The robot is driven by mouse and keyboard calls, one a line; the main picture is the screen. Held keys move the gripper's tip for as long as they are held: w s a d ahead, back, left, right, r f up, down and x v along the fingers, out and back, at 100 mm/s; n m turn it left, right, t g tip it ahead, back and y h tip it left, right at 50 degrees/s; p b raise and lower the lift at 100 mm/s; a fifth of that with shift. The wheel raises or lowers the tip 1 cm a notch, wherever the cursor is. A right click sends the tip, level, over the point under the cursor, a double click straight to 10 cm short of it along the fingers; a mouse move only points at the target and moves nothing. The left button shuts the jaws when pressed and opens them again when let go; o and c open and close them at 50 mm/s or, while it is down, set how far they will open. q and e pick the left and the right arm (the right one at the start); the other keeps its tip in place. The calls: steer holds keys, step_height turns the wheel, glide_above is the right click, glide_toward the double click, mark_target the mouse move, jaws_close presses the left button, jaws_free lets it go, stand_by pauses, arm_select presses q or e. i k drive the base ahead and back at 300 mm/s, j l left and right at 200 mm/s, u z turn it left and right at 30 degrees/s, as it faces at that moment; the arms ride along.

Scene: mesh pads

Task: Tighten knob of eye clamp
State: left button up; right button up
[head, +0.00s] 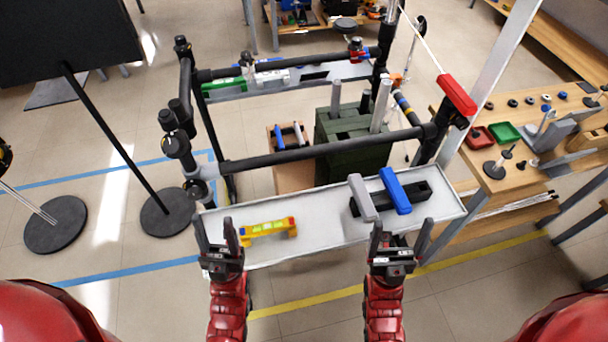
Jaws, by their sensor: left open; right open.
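A frame of black tubes (300,153) stands in front of me. Black clamp fittings (178,146) with round knobs join its left front corner. Another clamp with red parts (357,50) sits on the far bar at the right. I cannot tell for sure which is the eye clamp or how tight any knob is. My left gripper (216,232) is open and empty at the near left corner of the tray, left of the yellow level. My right gripper (402,236) is open and empty at the tray's near edge, below the blue-handled piece.
A grey tray (325,222) spans the frame's near side, holding a yellow level (268,229) and a black piece with blue and grey handles (396,190). A green crate (352,160) stands behind. A wooden bench (520,180) stands right; a black stand (166,213) left.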

mark_target(462, 123)
steer(key=l+z, duration=0.5)
steer(key=z, duration=0.2)
steer(key=i, duration=0.05)
